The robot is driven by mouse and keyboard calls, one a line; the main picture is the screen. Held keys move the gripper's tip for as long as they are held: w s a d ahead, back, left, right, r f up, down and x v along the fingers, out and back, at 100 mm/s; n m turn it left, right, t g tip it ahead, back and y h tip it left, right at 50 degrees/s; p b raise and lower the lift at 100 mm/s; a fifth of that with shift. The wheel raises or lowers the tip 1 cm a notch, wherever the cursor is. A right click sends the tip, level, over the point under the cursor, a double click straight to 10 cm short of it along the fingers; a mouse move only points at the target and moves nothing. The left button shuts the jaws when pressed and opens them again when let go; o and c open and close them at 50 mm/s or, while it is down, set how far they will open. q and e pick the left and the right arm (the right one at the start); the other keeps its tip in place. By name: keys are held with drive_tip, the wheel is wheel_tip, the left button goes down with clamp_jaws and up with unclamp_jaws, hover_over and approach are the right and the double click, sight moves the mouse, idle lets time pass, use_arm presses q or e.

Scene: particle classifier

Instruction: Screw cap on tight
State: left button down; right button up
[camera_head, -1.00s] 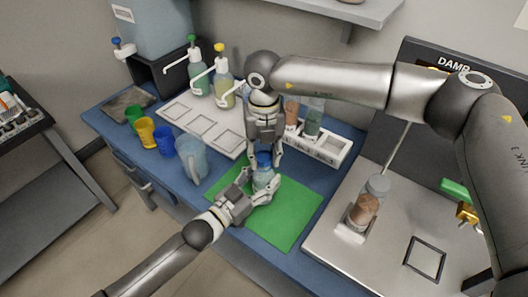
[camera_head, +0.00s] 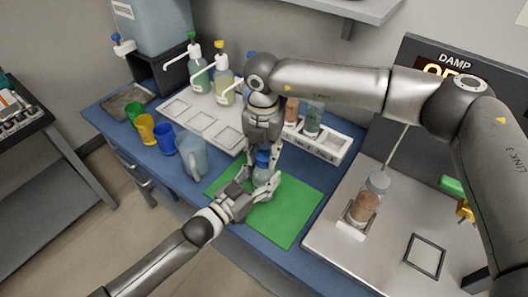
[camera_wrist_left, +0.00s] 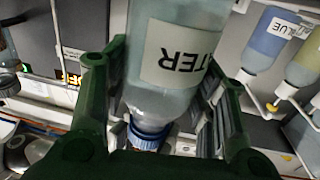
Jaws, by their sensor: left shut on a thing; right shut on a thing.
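A small clear jar with a blue cap (camera_head: 263,159) stands upright over the green mat (camera_head: 297,212). My left gripper (camera_head: 262,188) is shut around the jar's body from the lower left. My right gripper (camera_head: 265,162) comes straight down from above and is shut on the blue cap. In the left wrist view the jar (camera_wrist_left: 180,70) sits between my green-looking fingers. Its label, partly readable as "TER", appears upside down, with the blue cap (camera_wrist_left: 147,137) below it. The cap's seating on the jar is too small to judge.
Blue, yellow and green cups (camera_head: 146,131) and a clear pitcher (camera_head: 193,158) stand left of the mat. Pump bottles (camera_head: 224,82) and a white rack (camera_head: 325,146) stand behind. A jar of brown particles (camera_head: 364,206) is on the machine at right. The mat's front right is clear.

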drive_tip(key=m, duration=0.3)
drive_tip(key=shift+a+m, duration=0.1)
drive_tip(key=shift+m, duration=0.2)
drive_tip(key=m, duration=0.5)
drive_tip(key=shift+w, duration=0.1)
drive_tip(key=m, duration=0.3)
drive_tip(key=shift+m, duration=0.4)
drive_tip(key=m, duration=0.4)
drive_tip(key=shift+w+m, duration=0.15)
drive_tip(key=shift+m, duration=0.25)
drive_tip(key=o, duration=0.6)
drive_tip(key=shift+o, duration=0.2)
